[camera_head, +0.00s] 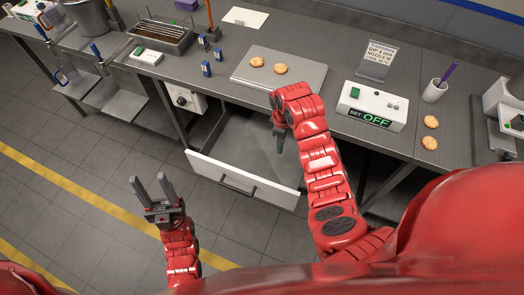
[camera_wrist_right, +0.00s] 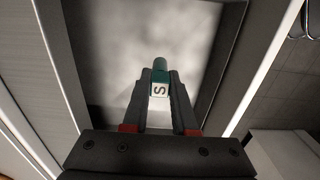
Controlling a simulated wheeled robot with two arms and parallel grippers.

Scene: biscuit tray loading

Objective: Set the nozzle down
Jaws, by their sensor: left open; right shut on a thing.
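My right gripper (camera_wrist_right: 160,105) is shut on the nozzle (camera_wrist_right: 160,72), a small piece with a teal end and a white face marked S. The right wrist view shows it over the pale floor of the open drawer (camera_wrist_right: 115,45). I cannot tell whether the nozzle touches that floor. My left gripper (camera_head: 155,192) is open and empty, left of the drawer, above the floor.
The counter above the drawer bears a grey board (camera_head: 300,80) with two biscuits, a white box reading SET OFF (camera_head: 372,107) and a sign (camera_head: 377,58). Two more biscuits (camera_head: 430,132) and a cup (camera_head: 435,92) are at the right. The drawer shows no other objects.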

